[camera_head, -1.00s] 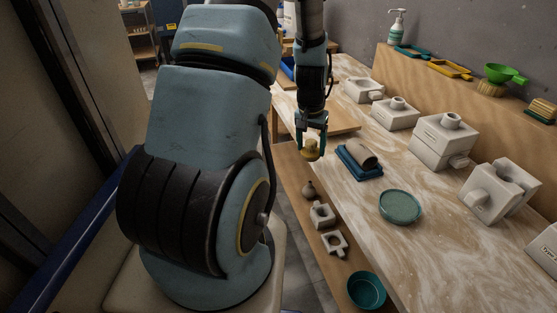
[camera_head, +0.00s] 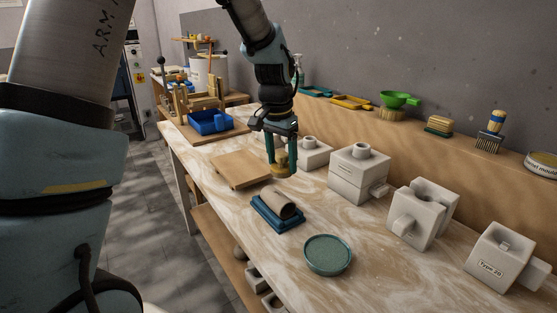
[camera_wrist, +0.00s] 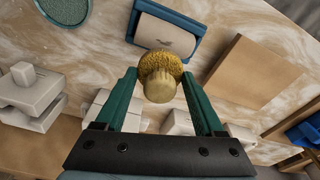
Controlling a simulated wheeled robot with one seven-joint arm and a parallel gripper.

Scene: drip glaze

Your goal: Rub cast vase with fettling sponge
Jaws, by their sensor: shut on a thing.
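My gripper (camera_head: 282,160) is shut on the fettling sponge (camera_head: 284,168), a yellow sponge with a pale round knob. It holds the sponge above the worktable. In the wrist view the sponge (camera_wrist: 161,68) sits between the green fingers, its yellow face pointing away from my wrist. The cast vase (camera_head: 278,204) looks like the grey-brown rounded piece lying on its side on a blue cradle (camera_head: 283,224). The vase also shows in the wrist view (camera_wrist: 166,35), just beyond the sponge. The sponge appears apart from the vase.
Behind the vase are a wooden board (camera_head: 241,169) and a blue bin (camera_head: 210,122). A round green dish (camera_head: 328,254) lies in front. White plaster moulds, including a stacked one (camera_head: 358,174), line the right side. A shelf (camera_head: 415,139) holds brushes and a green scoop (camera_head: 398,99).

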